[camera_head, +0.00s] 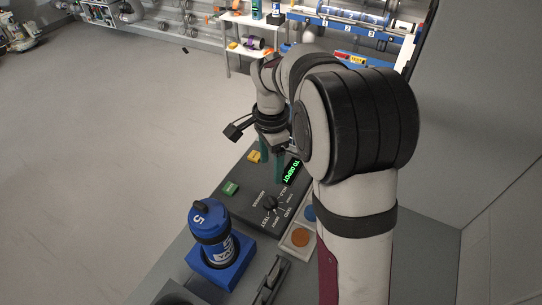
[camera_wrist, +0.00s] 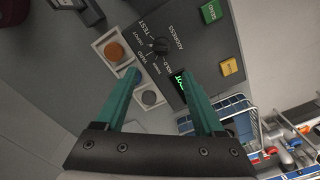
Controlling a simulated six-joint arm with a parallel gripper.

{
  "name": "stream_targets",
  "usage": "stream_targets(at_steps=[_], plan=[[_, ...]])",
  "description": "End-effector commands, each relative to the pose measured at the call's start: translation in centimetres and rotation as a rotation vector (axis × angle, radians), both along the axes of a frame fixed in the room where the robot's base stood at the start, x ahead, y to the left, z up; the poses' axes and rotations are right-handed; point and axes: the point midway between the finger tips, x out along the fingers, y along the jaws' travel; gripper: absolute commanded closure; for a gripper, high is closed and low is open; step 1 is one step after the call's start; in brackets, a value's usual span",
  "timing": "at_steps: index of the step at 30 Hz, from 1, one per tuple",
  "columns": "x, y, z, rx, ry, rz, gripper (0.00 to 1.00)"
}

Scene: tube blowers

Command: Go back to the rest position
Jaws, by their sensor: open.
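My gripper (camera_wrist: 164,92) has two green fingers spread apart with nothing between them. It hangs above a dark control panel (camera_wrist: 195,75). In the head view my gripper (camera_head: 272,156) is over the far end of the panel, close to its lit green display (camera_head: 292,171). The panel also carries a black dial (camera_head: 270,203), a green button (camera_head: 230,188) and a yellow button (camera_head: 254,156). My arm hides part of the panel's right side in the head view.
A blue canister marked 5 (camera_head: 212,228) stands in a blue holder (camera_head: 222,262) at the panel's near left. An orange round button (camera_head: 300,237) sits beside the panel. Shelves with bottles and parts (camera_head: 250,45) stand at the back. The floor at left (camera_head: 110,130) is clear.

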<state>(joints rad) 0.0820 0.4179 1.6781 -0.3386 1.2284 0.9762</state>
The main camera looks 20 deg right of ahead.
Motion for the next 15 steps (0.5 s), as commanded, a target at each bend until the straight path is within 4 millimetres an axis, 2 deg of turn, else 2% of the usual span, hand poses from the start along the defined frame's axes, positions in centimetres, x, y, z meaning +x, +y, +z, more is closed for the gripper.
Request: stream_targets(at_steps=[1, 5, 15], plan=[[0.1, 0.0, 0.9, -0.001, -0.003, 0.001, 0.29], [0.1, 0.0, 2.3, -0.001, -0.001, 0.0, 0.29], [0.0, 0.0, 2.4, 0.0, 0.001, 0.001, 0.29]])
